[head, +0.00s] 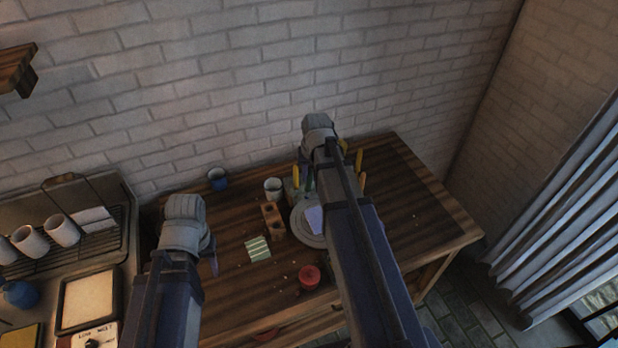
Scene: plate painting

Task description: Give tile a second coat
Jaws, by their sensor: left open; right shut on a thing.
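A small pale lilac tile (315,220) lies on a round grey disc (302,226), partly covered by my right arm. A green tile with pale stripes (258,248) lies flat on the table to its left. My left gripper (212,260) is open, left of the green tile and mostly hidden behind its own wrist. My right gripper (308,178) is largely hidden behind its arm, above the back of the disc. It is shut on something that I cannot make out.
Yellow-handled tools (360,160) stand behind my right arm. A pale cup (273,188), a blue cup (217,178), a brown holed block (272,222) and a red round pot (309,276) stand on the wooden table (420,215). The table's right side is clear. A rack with white cups (62,230) is left.

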